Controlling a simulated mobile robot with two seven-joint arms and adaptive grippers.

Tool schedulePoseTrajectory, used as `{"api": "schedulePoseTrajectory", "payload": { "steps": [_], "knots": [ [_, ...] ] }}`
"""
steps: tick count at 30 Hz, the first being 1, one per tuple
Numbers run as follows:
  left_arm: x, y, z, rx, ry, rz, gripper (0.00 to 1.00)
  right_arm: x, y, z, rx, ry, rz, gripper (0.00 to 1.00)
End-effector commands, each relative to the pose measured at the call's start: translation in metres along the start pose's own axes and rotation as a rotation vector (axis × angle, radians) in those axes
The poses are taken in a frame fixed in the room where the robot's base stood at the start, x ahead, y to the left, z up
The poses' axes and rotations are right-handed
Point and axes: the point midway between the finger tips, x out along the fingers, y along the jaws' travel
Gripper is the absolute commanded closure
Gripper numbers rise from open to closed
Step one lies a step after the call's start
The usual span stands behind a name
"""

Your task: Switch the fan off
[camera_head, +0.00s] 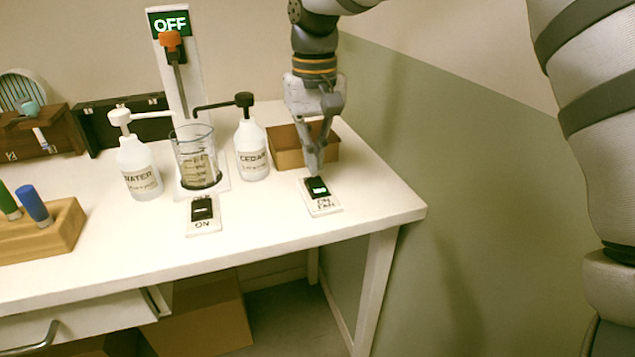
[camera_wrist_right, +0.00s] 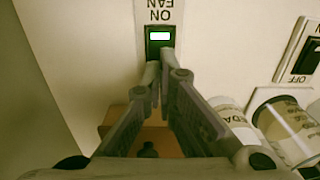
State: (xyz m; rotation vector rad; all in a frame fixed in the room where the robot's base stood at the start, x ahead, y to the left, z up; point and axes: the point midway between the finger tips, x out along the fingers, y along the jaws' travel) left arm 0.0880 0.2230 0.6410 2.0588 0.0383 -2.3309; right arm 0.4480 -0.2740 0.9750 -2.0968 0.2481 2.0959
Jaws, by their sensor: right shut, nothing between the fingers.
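The fan switch (camera_head: 318,187) is a dark rocker with a lit green window on a white plate marked ON and FAN, near the table's right front. It also shows at the top of the right wrist view (camera_wrist_right: 160,38), lit green. My right gripper (camera_head: 315,172) points down at the far edge of this switch, fingers shut and empty. Its fingertips (camera_wrist_right: 158,72) show right beside the rocker; I cannot tell whether they touch it. A round slatted thing (camera_head: 20,90) at the far left may be the fan. My left gripper is not in view.
A second switch (camera_head: 203,208) marked ON lies to the left. WATER (camera_head: 140,170) and CEDAR (camera_head: 251,150) pump bottles flank a beaker (camera_head: 197,160) before a stand with an OFF sign (camera_head: 170,22). An open brown box (camera_head: 290,155) sits behind my right gripper. The right front corner is clear.

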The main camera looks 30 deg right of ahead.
Motion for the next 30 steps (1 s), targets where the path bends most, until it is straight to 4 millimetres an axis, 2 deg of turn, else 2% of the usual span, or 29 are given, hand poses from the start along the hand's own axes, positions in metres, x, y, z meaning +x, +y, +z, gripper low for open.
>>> {"api": "schedulePoseTrajectory", "payload": {
  "steps": [30],
  "knots": [
    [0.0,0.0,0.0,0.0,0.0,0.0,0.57,0.016,0.0,0.0,0.0,0.0,0.0,1.0]
  ]
}}
